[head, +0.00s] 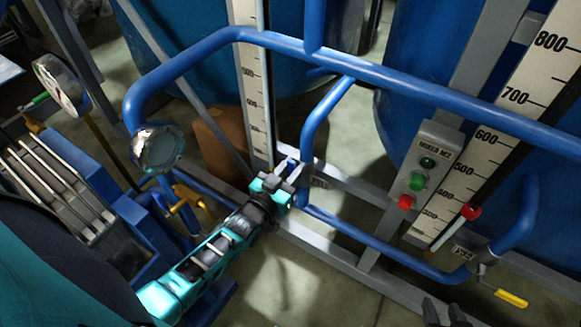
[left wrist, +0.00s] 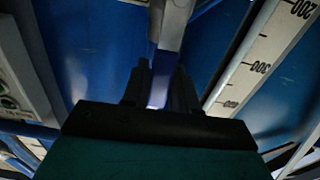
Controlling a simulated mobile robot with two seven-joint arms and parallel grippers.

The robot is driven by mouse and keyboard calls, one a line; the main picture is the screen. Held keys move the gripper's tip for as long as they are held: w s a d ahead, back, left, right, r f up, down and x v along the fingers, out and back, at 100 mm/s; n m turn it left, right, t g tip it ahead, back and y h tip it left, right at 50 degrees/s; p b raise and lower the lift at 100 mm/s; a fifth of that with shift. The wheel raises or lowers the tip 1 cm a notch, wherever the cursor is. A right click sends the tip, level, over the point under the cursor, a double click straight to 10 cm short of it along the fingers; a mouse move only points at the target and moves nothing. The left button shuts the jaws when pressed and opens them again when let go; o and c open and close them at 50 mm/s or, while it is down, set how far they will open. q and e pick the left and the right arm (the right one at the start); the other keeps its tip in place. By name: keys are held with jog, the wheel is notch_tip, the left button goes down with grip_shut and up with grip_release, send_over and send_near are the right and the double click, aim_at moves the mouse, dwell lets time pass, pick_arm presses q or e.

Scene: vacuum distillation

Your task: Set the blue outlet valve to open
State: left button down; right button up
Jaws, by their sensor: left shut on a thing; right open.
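The blue outlet valve's handle (head: 291,166) shows as a small blue piece beside the blue vertical pipe, near the middle of the head view. My left gripper (head: 283,181) reaches it from the lower left and is shut on it. In the left wrist view the blue handle (left wrist: 158,92) sits between the two dark fingers of my left gripper (left wrist: 160,88), below a grey metal part. The gripper hides much of the valve, and I cannot tell its exact angle. My right gripper (head: 445,313) shows only as dark fingertips, open and apart, at the bottom edge.
Blue pipes (head: 400,82) frame the valve above and below. A control box (head: 428,165) with green and red buttons stands right. A yellow-handled valve (head: 511,298) is at lower right. A round gauge (head: 158,148) and a yellow valve (head: 188,200) are left of my left gripper.

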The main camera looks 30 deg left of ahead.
pick_arm(q)
jog(key=c, duration=1)
grip_release()
jog(key=shift+o, duration=0.2)
jog(key=shift+s, duration=0.15)
jog(key=s+a+p, duration=0.1)
jog(key=s, duration=1.1)
jog(key=shift+s, duration=0.3)
jog(key=s+d+r+m+g+p, duration=0.2)
jog(key=s+d+g+p, duration=0.1)
jog(key=d+g, duration=0.3)
jog(key=shift+s+g+h, duration=0.4)
jog(key=shift+s+g, duration=0.05)
jog(key=shift+g, duration=0.15)
